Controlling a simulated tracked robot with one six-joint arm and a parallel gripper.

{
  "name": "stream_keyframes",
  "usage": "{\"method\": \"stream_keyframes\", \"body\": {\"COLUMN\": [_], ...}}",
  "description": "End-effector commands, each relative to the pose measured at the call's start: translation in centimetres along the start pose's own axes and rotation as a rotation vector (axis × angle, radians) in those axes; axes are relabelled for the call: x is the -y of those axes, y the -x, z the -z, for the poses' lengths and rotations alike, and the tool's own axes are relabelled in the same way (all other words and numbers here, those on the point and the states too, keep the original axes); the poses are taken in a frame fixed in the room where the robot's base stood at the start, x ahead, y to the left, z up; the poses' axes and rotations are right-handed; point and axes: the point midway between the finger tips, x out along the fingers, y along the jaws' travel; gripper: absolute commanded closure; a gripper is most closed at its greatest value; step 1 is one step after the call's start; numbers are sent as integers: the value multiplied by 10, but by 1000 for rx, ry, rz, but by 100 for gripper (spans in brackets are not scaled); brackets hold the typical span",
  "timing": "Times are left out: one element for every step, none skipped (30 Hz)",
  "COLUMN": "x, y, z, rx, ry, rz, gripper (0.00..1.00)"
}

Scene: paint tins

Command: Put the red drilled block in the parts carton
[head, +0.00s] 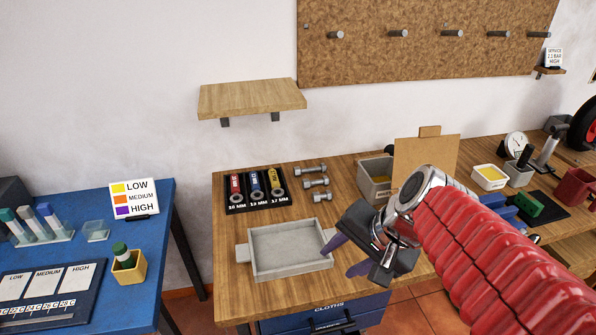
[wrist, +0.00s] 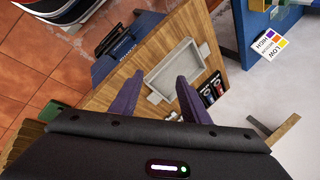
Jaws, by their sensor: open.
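I cannot pick out a red drilled block in either view; my red-sleeved arm covers part of the bench. A brown cardboard-coloured panel (head: 425,160) with a tab stands behind my wrist; I cannot tell whether it belongs to the parts carton. My gripper (head: 346,256) is above the wooden bench, just right of a grey tray. Its purple fingers are apart with nothing between them, and they also show in the wrist view (wrist: 161,84).
The empty grey tray (head: 290,270) lies on the bench. Behind it are a black holder (head: 256,206) with coloured tools and several bolts (head: 316,183). A grey bin (head: 374,188) stands by the panel. A green block (head: 527,204) lies farther right. A blue table (head: 85,240) stands left, across a gap.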

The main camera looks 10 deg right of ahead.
Motion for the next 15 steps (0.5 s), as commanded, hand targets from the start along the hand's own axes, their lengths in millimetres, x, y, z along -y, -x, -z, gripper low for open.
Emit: {"method": "stream_keyframes", "body": {"x": [1,0,0,-1,-2,-3,-4,-4,-5,-5,-6,-6,-6,-7,-7], "y": [4,6,9,12,15,18,21,24,27,30,32,35,36,38,39], "z": [-10,-15,-20,-23,-27,-31,-33,-35,-38,-39,-40,-41,-41,-42,-42], "rx": [-14,-23,-36,-47,-58,-73,-86,-98,-114,-125,-136,-148,-155,-161,-167], "ry": [104,165,247,309,370,450,508,566,635,683,724,772,800,824,845], "rz": [-22,-38,-60,-75,-90,-109,-124,-138,-155,-166,-177,-189,-196,-203,-208], "gripper": [58,58,58,58,58,58,58,58,58,58,58,58,58,58,58]}}
